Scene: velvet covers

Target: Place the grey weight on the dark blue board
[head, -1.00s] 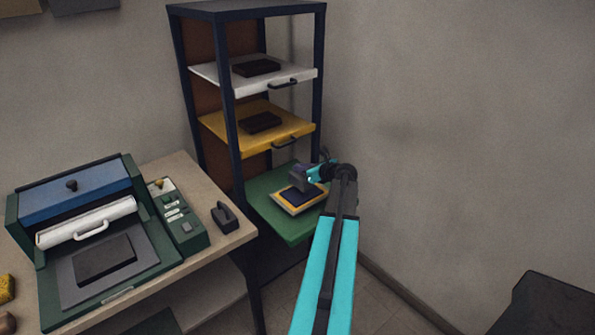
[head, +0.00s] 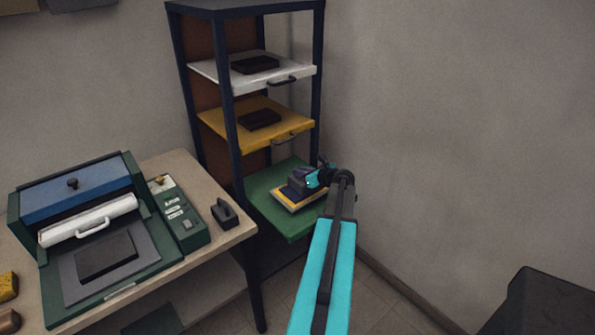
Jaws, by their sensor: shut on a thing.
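The grey weight (head: 299,183) is in my gripper (head: 316,178), over the green pull-out shelf. The dark blue board (head: 286,191) lies under it, inside a yellow and white border, and the weight hides most of it. The weight looks upright and right at the board's surface; I cannot tell whether it is touching. My gripper is shut on the weight from the right side, and its fingertips are partly hidden.
The green shelf (head: 265,210) is the lowest of the rack, below yellow (head: 225,122) and white (head: 215,73) shelves bearing dark blocks. Another dark handled block (head: 224,213) and a press (head: 80,205) stand on the left table.

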